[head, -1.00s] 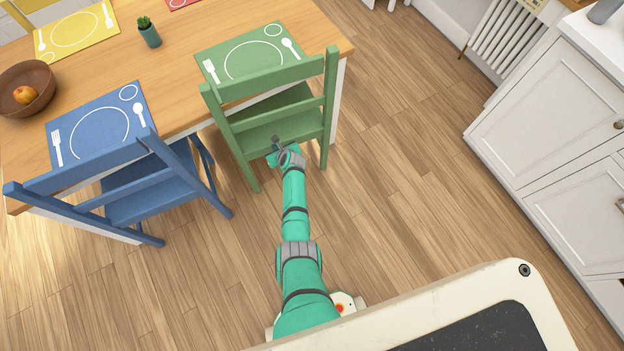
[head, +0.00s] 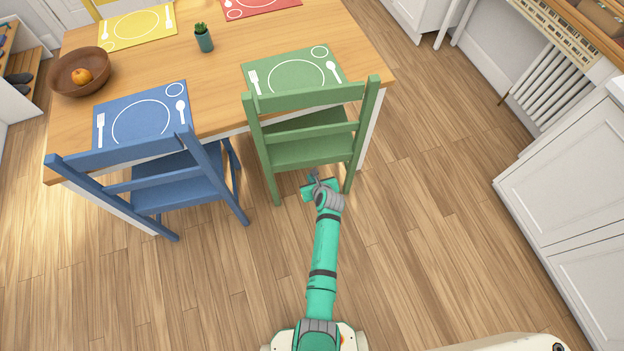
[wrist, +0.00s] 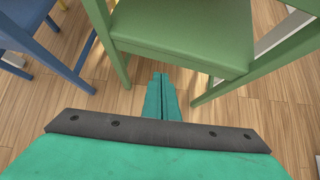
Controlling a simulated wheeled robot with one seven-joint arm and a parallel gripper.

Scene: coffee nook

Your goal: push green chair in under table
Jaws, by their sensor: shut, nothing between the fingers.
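The green chair (head: 310,148) stands at the near side of the wooden table (head: 225,70). Its seat front reaches under the tabletop and its backrest is close to the table edge, near the green placemat (head: 293,75). My gripper (head: 314,178) is shut and empty, low behind the chair, just on the near side of the seat's rear edge. In the wrist view the closed fingers (wrist: 161,90) point toward the green seat (wrist: 185,35), between the chair's rear legs. I cannot tell whether they touch it.
A blue chair (head: 160,180) stands to the left, angled and partly out from the table. White cabinets (head: 570,200) line the right side. Wooden floor (head: 430,230) is clear between the chairs and the cabinets.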

